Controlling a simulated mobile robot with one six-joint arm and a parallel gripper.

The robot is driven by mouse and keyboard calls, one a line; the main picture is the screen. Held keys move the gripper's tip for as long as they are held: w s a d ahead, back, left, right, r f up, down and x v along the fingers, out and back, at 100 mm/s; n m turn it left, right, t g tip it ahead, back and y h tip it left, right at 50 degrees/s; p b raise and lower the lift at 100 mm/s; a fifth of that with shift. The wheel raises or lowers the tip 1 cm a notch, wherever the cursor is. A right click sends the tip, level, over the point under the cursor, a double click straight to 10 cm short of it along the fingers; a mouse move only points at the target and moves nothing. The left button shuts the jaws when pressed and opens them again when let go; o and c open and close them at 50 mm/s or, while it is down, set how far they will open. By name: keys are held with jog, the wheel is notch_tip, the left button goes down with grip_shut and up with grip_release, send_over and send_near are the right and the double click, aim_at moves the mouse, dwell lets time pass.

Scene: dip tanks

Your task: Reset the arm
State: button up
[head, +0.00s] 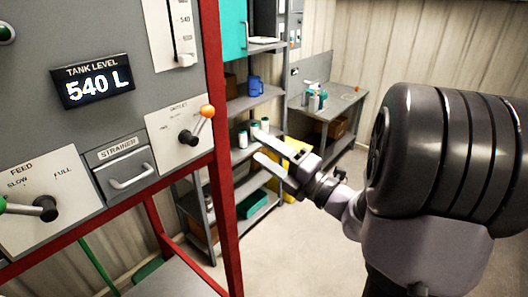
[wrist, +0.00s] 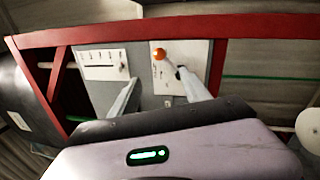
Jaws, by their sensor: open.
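My gripper (head: 259,146) is open in mid-air, right of the red-framed panel, with its two fingers pointing left toward it. Nothing shows between the fingers. The outlet lever (head: 198,126) has an orange knob and tilts up to the right on its white plate. In the wrist view, my gripper (wrist: 158,78) has its fingers apart, and the orange knob of the outlet lever (wrist: 158,54) appears beyond the fingertips. I see no contact there.
The panel's red post (head: 221,150) stands close to the fingers. The display (head: 92,81) reads 540 L. The strainer drawer (head: 123,172) and feed lever (head: 45,208) are at left. Shelves (head: 253,98) and a workbench (head: 340,107) stand behind. Floor at lower middle is clear.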

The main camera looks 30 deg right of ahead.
jog(key=s+a+f+n+g+y+b, duration=0.2)
jog(key=s+a+f+n+g+b, duration=0.15)
jog(key=a+f+n+b, duration=0.4)
jog(key=s+a+f+n+g+y+b, duration=0.1)
jog(key=s+a+f+n+g+b, duration=0.2)
jog(key=a+f+n+g+b, duration=0.45)
jog(key=s+a+f+n+g+y+b, duration=0.2)
jog(key=s+a+f+n+b, duration=0.25)
jog(key=a+f+n, duration=0.4)
jog(key=s+d+f+n+h+b, duration=0.2)
jog(key=s+f+n+h+b, duration=0.2)
jog(key=f+n+b, duration=0.5)
jog(key=s+d+f+n+h+b, duration=0.1)
jog(key=s+f+n+h+b, duration=0.3)
jog(key=f+n+b, duration=0.6)
jog(key=shift+s+d+f+n+h, duration=0.3)
jog(key=shift+f+n+h, duration=0.45)
jog(key=shift+f, duration=1.6)
jog(key=shift+w, duration=0.1)
